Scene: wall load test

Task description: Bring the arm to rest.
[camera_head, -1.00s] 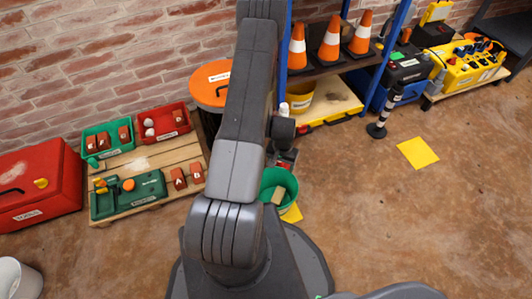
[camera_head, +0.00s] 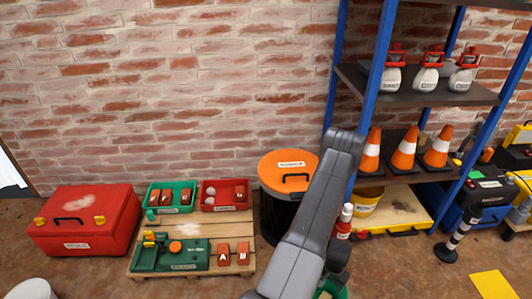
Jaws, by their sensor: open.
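My dark grey arm (camera_head: 308,222) rises from the bottom edge and leans to the right, in front of the brick wall and the black drum. It bends at the top, by the shelf's left post. A darker part of my arm (camera_head: 338,256) shows behind it, low down. My gripper's fingers do not show; they are hidden behind the arm or below the picture. I see nothing held. A green bucket (camera_head: 335,289) shows only in part at the bottom edge, beside the arm.
A black drum with an orange lid (camera_head: 275,166) stands just left of my arm. A blue-posted shelf (camera_head: 436,96) with cones and white bottles stands right. A pallet (camera_head: 206,227) with bins and bricks and a red case (camera_head: 88,237) are left. Floor shows at right front.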

